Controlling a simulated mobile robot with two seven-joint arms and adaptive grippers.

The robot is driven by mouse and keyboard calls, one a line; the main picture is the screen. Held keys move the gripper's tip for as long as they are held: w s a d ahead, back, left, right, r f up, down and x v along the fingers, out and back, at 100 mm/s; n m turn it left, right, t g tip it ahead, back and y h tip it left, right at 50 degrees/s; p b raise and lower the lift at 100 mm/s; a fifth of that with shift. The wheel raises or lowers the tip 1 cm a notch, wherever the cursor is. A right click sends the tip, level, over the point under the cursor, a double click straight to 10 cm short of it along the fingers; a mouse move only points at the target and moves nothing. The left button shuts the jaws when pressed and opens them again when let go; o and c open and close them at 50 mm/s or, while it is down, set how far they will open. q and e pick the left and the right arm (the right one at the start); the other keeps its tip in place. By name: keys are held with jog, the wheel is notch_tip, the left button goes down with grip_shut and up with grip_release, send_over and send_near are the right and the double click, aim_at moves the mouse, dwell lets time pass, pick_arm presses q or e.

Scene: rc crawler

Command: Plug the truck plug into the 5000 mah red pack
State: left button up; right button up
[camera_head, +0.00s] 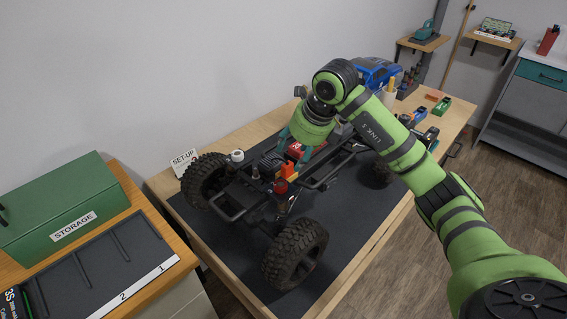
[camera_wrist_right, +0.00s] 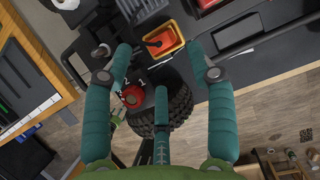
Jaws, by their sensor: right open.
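My right gripper (camera_head: 305,143) hangs over the front half of the truck chassis (camera_head: 322,172). In the right wrist view its teal fingers (camera_wrist_right: 160,60) are spread, with nothing between them. An orange and yellow block (camera_head: 287,172), which looks like the plug, sits on the chassis just below the gripper. It shows in the wrist view as an orange piece with a yellow rim (camera_wrist_right: 163,42), between and beyond the fingertips. A red pack (camera_head: 295,149) sits behind it, partly hidden by the gripper; its printing is too small to read. My left gripper is out of view.
A red round knob (camera_head: 280,186) stands near the block, above a large black tyre (camera_head: 295,254). The truck stands on a dark mat (camera_head: 350,237) on a wooden bench. A green storage box (camera_head: 62,207) and slotted tray (camera_head: 105,262) are at left. A blue truck body (camera_head: 372,75) stands behind.

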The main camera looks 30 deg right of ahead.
aim_at(288, 164)
jog(key=p+x, duration=0.1)
jog(key=x, duration=0.2)
jog(key=shift+a+f+p, duration=0.1)
jog(key=shift+f+p, duration=0.15)
jog(key=shift+p, duration=0.1)
jog(key=shift+x, duration=0.9)
jog(key=shift+w, duration=0.1)
jog(key=shift+c, duration=1.2)
jog(key=c, duration=0.6)
jog(key=shift+c, duration=0.7)
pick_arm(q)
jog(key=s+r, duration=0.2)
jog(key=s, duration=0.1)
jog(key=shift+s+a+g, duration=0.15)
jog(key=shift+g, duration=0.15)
pick_arm(e)
jog(key=shift+r, duration=0.1)
